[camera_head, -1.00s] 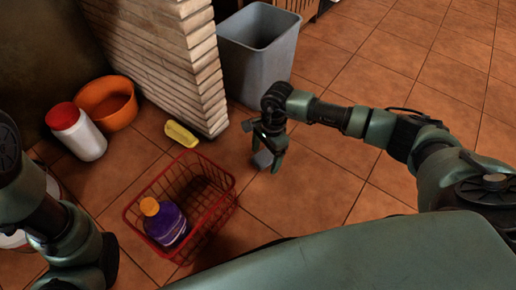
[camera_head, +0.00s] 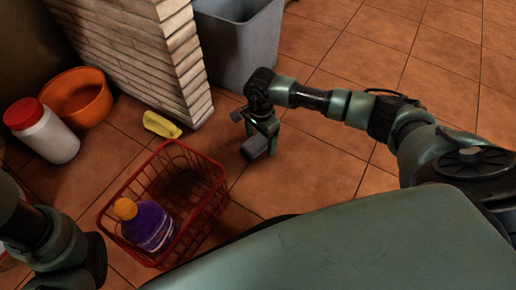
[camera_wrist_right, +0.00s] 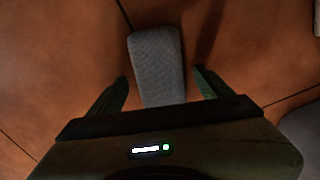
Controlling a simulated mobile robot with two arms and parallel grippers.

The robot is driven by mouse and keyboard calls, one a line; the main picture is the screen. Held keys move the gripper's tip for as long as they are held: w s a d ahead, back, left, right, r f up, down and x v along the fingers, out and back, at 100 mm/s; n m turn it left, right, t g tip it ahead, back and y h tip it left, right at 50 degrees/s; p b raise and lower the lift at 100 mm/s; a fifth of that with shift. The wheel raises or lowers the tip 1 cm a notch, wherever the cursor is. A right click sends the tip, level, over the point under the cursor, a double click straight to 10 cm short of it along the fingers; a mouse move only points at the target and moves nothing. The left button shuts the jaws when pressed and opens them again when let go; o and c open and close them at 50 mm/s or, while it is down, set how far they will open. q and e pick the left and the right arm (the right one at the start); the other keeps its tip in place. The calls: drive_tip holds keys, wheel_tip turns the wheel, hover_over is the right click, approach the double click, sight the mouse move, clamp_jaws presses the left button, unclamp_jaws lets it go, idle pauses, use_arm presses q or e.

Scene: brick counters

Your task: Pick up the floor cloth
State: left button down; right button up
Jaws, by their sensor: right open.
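The floor cloth, a grey folded block with a woven surface, lies on the tiles in the head view (camera_head: 254,147). It also shows in the right wrist view (camera_wrist_right: 156,60). My right gripper (camera_head: 263,139) points down at it from above. In the right wrist view the two fingers of this gripper (camera_wrist_right: 161,80) stand apart, one on each side of the cloth, with gaps between. The cloth's near end is hidden by the gripper body. My left arm shows at the lower left, but its gripper is out of view.
A red wire basket (camera_head: 215,178) holding a purple bottle (camera_head: 150,226) stands left of the cloth. A yellow item (camera_head: 161,125) lies behind it. A grey bin (camera_head: 240,45), brick pillar (camera_head: 150,60), orange bowl (camera_head: 80,95) and white jar (camera_head: 48,138) stand further back. Floor to the right is clear.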

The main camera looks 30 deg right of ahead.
drive_tip(key=c, duration=1.5)
